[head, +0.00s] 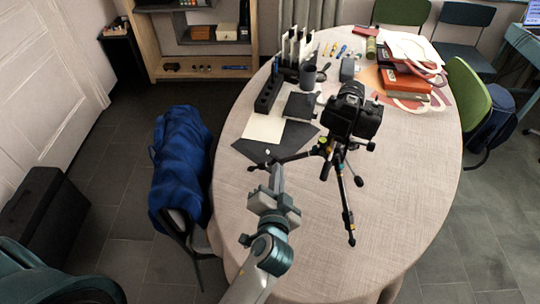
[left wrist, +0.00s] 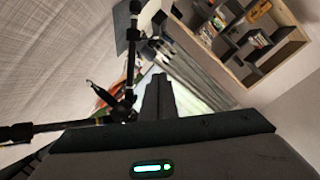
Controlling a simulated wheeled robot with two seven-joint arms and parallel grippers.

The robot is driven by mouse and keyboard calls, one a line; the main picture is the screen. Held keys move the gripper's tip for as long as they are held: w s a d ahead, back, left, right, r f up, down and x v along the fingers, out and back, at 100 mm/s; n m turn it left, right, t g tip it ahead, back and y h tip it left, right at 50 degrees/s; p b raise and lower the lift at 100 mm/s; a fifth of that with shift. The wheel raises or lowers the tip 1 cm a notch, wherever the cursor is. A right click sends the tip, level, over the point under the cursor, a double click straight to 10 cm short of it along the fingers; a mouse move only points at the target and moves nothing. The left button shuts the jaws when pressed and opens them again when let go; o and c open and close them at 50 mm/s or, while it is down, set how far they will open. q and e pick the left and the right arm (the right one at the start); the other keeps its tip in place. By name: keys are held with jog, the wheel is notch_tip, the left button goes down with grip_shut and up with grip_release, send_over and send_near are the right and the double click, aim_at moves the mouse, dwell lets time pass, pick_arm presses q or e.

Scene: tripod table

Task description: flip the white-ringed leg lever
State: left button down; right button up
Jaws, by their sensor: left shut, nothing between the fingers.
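A black tripod (head: 342,168) stands on the table (head: 395,215) with a black camera (head: 355,112) on top. Its legs spread left, toward the front and right. A small yellow-green mark shows near its hub. I cannot make out the white-ringed lever for certain. My left gripper (head: 277,178) is shut and empty, its tips just left of the tripod, close to the left leg. In the left wrist view its fingers (left wrist: 158,97) are together, with dark tripod legs (left wrist: 131,60) to their left; I cannot tell whether they touch. My right gripper is not in view.
Behind the tripod are a black organiser (head: 268,93), a dark cup (head: 308,76), dark sheets, and red books (head: 404,82). A chair with a blue jacket (head: 182,165) stands at the left edge. The table's front right is clear.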

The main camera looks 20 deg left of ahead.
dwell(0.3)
pick_arm(q)
jog(key=p, duration=0.3)
send_over(271, 154)
jog(key=s+d, duration=0.2)
jog(key=d, duration=0.1)
jog(key=f, duration=0.2)
jog(key=shift+s+a+f+p, duration=0.2)
jog(key=shift+a+f+p, duration=0.1)
jog(key=shift+a+f, duration=0.4)
jog(key=shift+s+a+f+p, duration=0.25)
jog(key=shift+a+f, duration=0.25)
jog(key=shift+f, duration=0.3)
